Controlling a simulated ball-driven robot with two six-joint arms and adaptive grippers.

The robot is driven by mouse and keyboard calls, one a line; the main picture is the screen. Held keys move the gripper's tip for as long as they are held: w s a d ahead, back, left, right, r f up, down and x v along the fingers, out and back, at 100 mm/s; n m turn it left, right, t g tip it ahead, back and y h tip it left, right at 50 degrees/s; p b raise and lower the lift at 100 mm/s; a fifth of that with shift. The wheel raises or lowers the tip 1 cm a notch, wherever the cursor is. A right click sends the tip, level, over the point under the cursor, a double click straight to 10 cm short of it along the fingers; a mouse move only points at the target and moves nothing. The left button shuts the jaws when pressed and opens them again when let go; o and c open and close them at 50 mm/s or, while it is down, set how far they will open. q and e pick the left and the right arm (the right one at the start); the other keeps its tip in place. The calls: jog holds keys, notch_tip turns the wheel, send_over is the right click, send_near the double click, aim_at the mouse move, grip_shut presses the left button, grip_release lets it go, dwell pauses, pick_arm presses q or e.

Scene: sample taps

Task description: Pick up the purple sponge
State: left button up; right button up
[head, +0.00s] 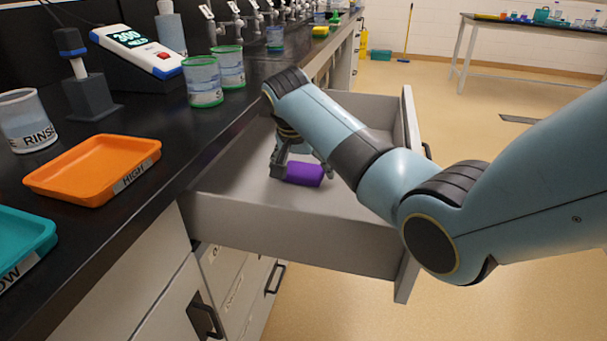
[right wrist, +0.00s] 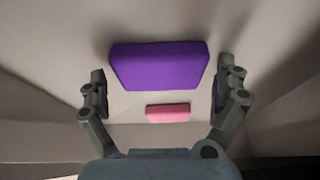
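The purple sponge (head: 305,174) lies on the floor of an open drawer (head: 290,226) in the head view. In the right wrist view the purple sponge (right wrist: 159,65) is a wide block near the top centre. My right gripper (head: 297,170) reaches down into the drawer at the sponge. In the right wrist view my right gripper (right wrist: 159,88) is open, its fingers spread to the left and right of the sponge, with gaps visible on both sides. My left gripper is not in view.
A smaller pink block (right wrist: 168,113) lies between the fingers, nearer the wrist. The drawer walls rise around my gripper. On the black counter stand an orange tray (head: 72,182), a teal tray (head: 22,236), a RINSE beaker (head: 25,118) and green-rimmed beakers (head: 204,82).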

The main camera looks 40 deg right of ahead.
aim_at(306, 165)
jog(key=c, duration=0.6)
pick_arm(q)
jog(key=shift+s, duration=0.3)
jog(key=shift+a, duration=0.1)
pick_arm(e)
jog(key=shift+r, duration=0.1)
jog(key=shift+r, duration=0.2)
notch_tip(306, 165, up, 4)
jog(key=shift+f+p, duration=0.1)
jog(key=shift+p, duration=0.55)
pick_arm(q)
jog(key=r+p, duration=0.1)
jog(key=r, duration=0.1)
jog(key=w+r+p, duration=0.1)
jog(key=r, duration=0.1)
jog(key=shift+p, duration=0.3)
pick_arm(e)
jog(key=s+d+r, duration=0.2)
jog(key=d, duration=0.1)
jog(key=s+d+r, duration=0.2)
jog(key=s, duration=0.1)
jog(key=s+d+r, duration=0.2)
jog(key=s+d, duration=0.1)
jog(key=shift+d+r, duration=0.3)
